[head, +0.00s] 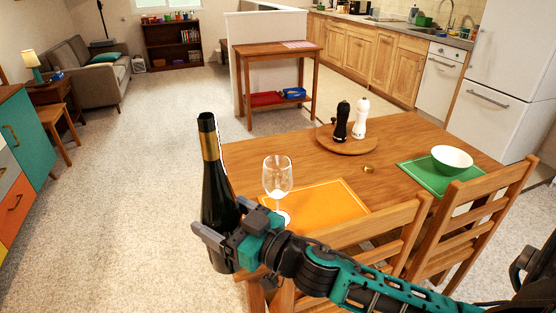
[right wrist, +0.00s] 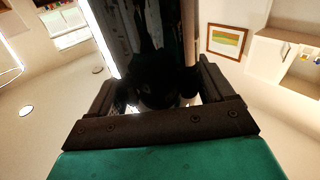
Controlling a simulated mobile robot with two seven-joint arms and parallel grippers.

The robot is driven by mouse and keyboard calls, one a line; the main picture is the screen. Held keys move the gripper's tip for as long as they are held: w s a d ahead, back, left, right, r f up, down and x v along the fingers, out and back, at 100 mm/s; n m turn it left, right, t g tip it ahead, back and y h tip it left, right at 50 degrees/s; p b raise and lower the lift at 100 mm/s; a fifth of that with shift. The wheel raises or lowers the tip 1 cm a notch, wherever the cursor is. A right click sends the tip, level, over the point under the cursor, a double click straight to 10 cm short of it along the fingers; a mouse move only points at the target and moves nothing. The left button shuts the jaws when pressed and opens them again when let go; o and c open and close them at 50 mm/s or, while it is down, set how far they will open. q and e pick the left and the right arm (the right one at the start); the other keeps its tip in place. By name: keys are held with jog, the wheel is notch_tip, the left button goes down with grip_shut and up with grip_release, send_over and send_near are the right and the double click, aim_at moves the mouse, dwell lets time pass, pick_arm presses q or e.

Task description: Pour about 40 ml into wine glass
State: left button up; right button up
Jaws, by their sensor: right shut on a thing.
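A dark wine bottle (head: 214,175) with a gold neck band stands nearly upright, just off the table's left edge. My right gripper (head: 222,232) is shut on the lower part of the bottle. The bottle also fills the upper middle of the right wrist view (right wrist: 150,30), between the fingers. A clear wine glass (head: 277,178) stands upright on the table, at the left end of the orange placemat (head: 330,204). It looks empty. The glass is to the right of the bottle and apart from it. My left gripper does not show.
The wooden table (head: 270,143) carries a round board (head: 346,147) with a black mill (head: 342,122) and a white mill (head: 361,118). A white bowl (head: 452,159) sits on a green placemat (head: 425,180) at the right. Wooden chairs (head: 470,215) line the near side. The floor left of the bottle is clear.

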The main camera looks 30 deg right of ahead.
jog(key=shift+w+d+r+n+g+y, duration=0.1)
jog(key=shift+w+r+n+g+y, duration=0.3)
jog(key=shift+w+r+n+y, duration=0.25)
jog(key=w+d+r+n+g+y+p, duration=0.2)
jog(key=w+d+r, duration=0.3)
jog(key=d+r, duration=0.6)
jog(key=d+g+y+p, duration=0.1)
jog(key=d, duration=0.1)
jog(key=shift+d+r+y, duration=0.15)
jog(key=shift+d+y, duration=0.15)
jog(key=shift+y, duration=0.05)
jog(key=shift+n, duration=0.25)
